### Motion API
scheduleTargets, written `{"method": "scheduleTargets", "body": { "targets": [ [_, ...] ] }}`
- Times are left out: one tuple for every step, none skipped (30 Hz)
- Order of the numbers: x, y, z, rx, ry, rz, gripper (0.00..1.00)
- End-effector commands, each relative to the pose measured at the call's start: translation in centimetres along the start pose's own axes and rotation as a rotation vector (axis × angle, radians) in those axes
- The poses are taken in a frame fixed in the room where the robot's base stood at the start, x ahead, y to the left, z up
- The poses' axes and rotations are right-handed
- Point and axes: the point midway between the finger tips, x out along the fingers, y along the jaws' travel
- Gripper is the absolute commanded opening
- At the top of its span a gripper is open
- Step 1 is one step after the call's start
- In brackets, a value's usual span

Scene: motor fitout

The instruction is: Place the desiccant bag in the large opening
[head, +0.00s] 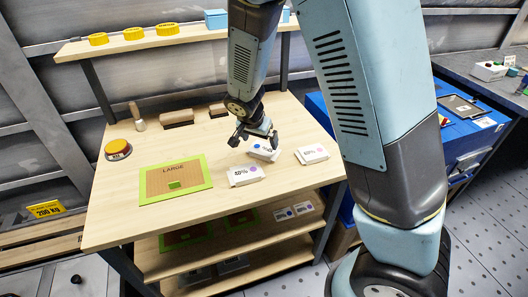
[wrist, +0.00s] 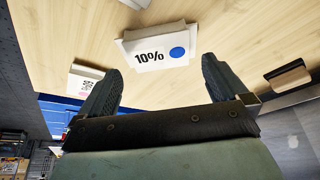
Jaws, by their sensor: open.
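A white desiccant bag marked 10% with a blue dot (head: 264,154) lies on the wooden bench under my gripper (head: 256,141). In the wrist view, this bag (wrist: 157,48) lies just beyond and between the fingertips of my gripper (wrist: 162,65). The fingers are spread apart with nothing between them. A second white bag with a purple dot (head: 245,176) lies in front of it. A third white bag with a pink dot (head: 312,154) lies to the right and shows in the wrist view (wrist: 86,75). A brown panel marked LARGE (head: 160,187), with a green border, lies at the left.
A wooden-handled tool (head: 137,117) and wooden blocks (head: 176,117) are at the back. A shelf with yellow rings (head: 98,39) is above. Bare bench (head: 130,230) lies in front of the panel.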

Motion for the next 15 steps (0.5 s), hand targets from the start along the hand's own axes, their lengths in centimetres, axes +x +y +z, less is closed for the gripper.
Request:
{"method": "scheduleTargets", "body": {
  "targets": [
    [0.3, 0.0, 0.0, 0.000, 0.000, 0.002, 1.00],
    [0.5, 0.0, 0.0, 0.000, 0.000, 0.002, 1.00],
    [0.6, 0.0, 0.0, 0.000, 0.000, 0.001, 1.00],
    [0.7, 0.0, 0.0, 0.000, -0.001, 0.001, 1.00],
    [0.8, 0.0, 0.0, 0.000, -0.001, 0.001, 1.00],
    [1.0, 0.0, 0.0, 0.000, -0.001, 0.001, 1.00],
    [1.2, 0.0, 0.0, -0.001, -0.001, 0.001, 1.00],
    [1.5, 0.1, 0.0, -0.001, -0.001, 0.001, 1.00],
    [1.9, 0.1, -0.1, -0.001, -0.001, 0.003, 1.00],
    [2.4, 0.2, -0.1, -0.001, -0.001, 0.004, 1.00],
    [2.8, 0.2, -0.1, -0.002, -0.001, 0.004, 1.00],
    [3.3, 0.2, -0.2, -0.001, -0.001, 0.003, 1.00],
    [3.7, 0.2, -0.2, 0.000, -0.001, 0.004, 1.00],
    [4.1, 0.2, -0.2, -0.001, -0.001, 0.004, 1.00],
    [4.5, 0.2, -0.2, -0.002, 0.000, 0.002, 1.00]
  ]
}}
